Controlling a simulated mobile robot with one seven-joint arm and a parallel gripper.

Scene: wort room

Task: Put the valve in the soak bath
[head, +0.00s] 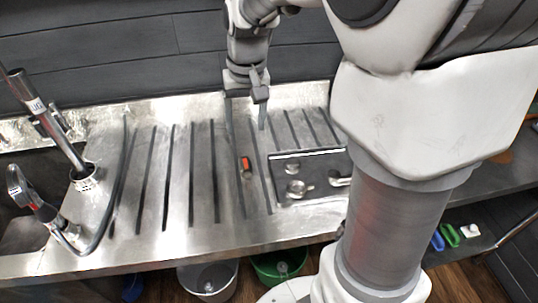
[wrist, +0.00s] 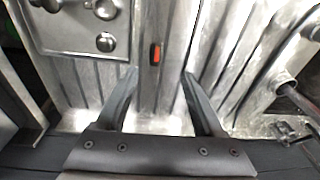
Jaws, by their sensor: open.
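A small part with a red-orange top and dark ends (head: 246,166), possibly the valve, lies on the ribbed steel drainboard (head: 205,180). It also shows in the wrist view (wrist: 155,53), beyond my fingertips and roughly between their lines. My gripper (head: 248,112) is open and empty above the back of the drainboard, its fingers apart in the wrist view (wrist: 160,78). A shallow steel tray (head: 325,158) to the right of the red part holds a few metal fittings; one of these could also be the valve. I cannot tell for sure which vessel is the soak bath.
A dark sink basin (head: 28,240) lies at the left, with a tall tap (head: 50,120) and a hose sprayer (head: 35,200) beside it. A white bucket (head: 208,280) and a green bucket (head: 280,264) stand under the counter. The drainboard left of the red part is clear.

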